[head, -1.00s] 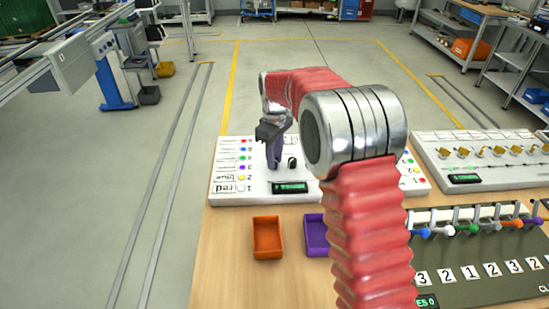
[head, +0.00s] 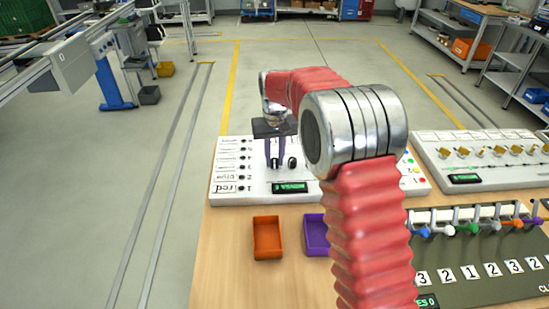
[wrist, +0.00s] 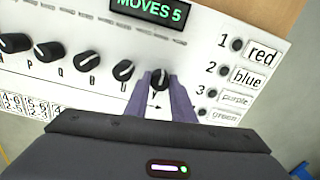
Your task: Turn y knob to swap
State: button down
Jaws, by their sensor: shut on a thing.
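My gripper (head: 275,163) points down at the white panel (head: 226,197), at its left part. In the wrist view its two purple fingers (wrist: 162,84) are closed around the sides of a black knob (wrist: 161,77), the rightmost of a row. The knob's label is partly hidden by the fingers, so I cannot confirm its letter. A small arrow mark shows between the fingers. The green display (wrist: 160,11) on the panel reads MOVES 5. Printed rows list red (wrist: 262,52), blue, purple and green, each beside a dark dot.
Other black knobs (wrist: 87,62) continue the row to the left. Orange (head: 267,238) and purple (head: 316,235) trays sit in front of the panel. A second white panel with yellow knobs (head: 473,154) and a dark rack with coloured handles (head: 470,285) stand to the right.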

aim_at(274, 159)
jog(key=m, duration=0.4)
jog(key=shift+m, duration=2.3)
jog(key=c, duration=1.5)
grip_release()
jog(key=shift+r, duration=0.15)
notch_tip(274, 159, up, 14)
jog(key=shift+f, duration=0.25)
